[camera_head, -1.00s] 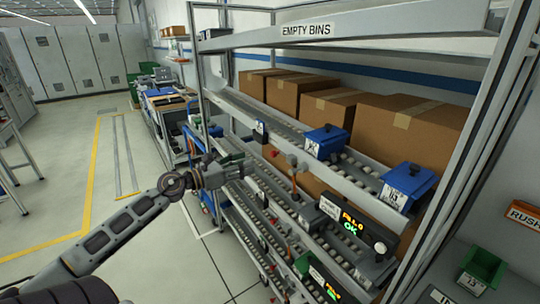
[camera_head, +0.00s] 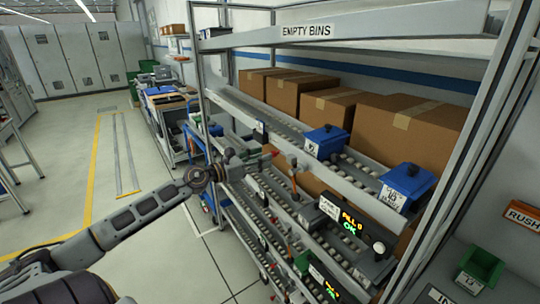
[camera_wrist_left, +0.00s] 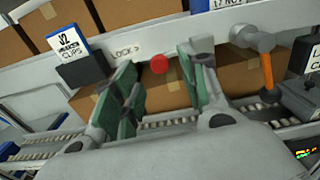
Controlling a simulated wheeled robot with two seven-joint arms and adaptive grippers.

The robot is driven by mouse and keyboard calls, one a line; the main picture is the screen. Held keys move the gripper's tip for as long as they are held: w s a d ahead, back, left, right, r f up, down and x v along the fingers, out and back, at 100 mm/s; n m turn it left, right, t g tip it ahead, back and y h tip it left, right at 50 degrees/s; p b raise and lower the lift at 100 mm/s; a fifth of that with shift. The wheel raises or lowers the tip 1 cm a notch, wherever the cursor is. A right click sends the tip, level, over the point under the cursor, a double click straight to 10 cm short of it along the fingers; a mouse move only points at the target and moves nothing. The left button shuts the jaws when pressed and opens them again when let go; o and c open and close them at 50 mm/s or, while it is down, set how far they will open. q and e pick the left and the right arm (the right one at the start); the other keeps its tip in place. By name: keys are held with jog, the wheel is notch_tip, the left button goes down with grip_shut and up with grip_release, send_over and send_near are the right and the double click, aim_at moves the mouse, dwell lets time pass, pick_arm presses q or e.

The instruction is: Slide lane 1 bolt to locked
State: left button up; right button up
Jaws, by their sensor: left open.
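A small red knob (camera_wrist_left: 159,64) sits on the rack's pale rail, just right of a "LOCK >" label (camera_wrist_left: 125,51). It looks like the lane bolt's knob; its lane number cannot be read. It also shows small in the head view (camera_head: 275,153). My left gripper (camera_head: 262,160) is open at the rack's front. In the left wrist view its green-padded fingers (camera_wrist_left: 157,68) stand on either side of the knob's place in the picture, with no visible contact. My right gripper is not in view.
A grey-headed lever with an orange handle (camera_wrist_left: 267,74) stands right of the fingers. Blue bins (camera_head: 326,141) and cardboard boxes (camera_head: 333,106) sit on the rack. A lit "ALL 0 OK" display (camera_head: 352,222) is farther right.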

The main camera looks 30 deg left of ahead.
pick_arm(q)
jog(key=shift+p+x, duration=0.45)
jog(key=shift+x, duration=1.65)
jog(key=shift+c, duration=0.3)
grip_shut()
